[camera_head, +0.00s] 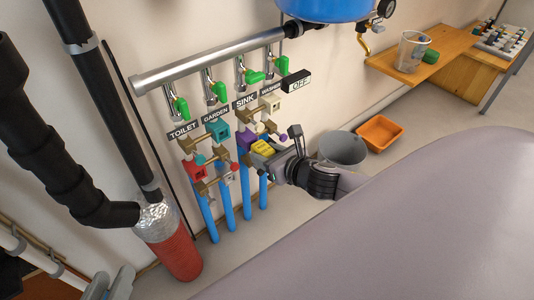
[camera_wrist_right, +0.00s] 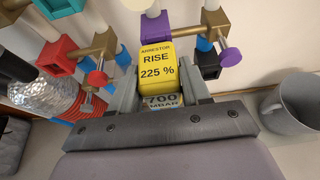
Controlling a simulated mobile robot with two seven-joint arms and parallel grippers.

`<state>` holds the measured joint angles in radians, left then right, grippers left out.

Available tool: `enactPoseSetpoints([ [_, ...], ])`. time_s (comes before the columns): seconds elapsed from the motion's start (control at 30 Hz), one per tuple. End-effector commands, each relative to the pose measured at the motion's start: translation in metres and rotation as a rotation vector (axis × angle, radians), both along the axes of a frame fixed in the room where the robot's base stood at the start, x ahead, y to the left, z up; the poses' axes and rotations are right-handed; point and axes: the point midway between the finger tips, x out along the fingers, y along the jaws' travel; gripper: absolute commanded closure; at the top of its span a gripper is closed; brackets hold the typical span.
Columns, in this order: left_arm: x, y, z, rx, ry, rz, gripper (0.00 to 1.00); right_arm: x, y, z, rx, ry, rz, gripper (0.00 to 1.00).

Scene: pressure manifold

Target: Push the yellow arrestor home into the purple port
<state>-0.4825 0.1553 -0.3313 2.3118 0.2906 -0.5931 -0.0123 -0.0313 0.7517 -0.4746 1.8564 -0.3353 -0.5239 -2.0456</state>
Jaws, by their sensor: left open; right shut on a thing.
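The yellow arrestor (camera_head: 263,148) is a small block at the front of my right gripper (camera_head: 273,155), close to the purple port (camera_head: 246,139). In the right wrist view the arrestor (camera_wrist_right: 157,66) reads "RISE 225 %" and sits between the fingers of my right gripper (camera_wrist_right: 158,88), which is shut on it. I cannot tell whether arrestor and port touch. My left gripper (camera_head: 112,284) is open and empty at the lower left, far from the manifold.
Red (camera_head: 195,171) and teal (camera_head: 218,130) ports stand left of the purple one, above blue pipes (camera_head: 228,208). Green valves and a grey pipe (camera_head: 215,60) run above. A grey bucket (camera_head: 343,150) and an orange tray (camera_head: 380,133) stand right on the floor.

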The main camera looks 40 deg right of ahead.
Motion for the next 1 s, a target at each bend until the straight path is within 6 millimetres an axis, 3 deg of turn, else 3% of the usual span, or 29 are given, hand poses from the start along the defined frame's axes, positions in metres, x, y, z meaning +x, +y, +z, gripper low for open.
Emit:
enactPoseSetpoints([
  [1.0, 0.0002, -0.0002, 0.0089, -0.002, -0.005, 0.000, 0.57, 0.0001, 0.0001, 0.0006, 0.000, -0.001, 0.000, 0.80],
])
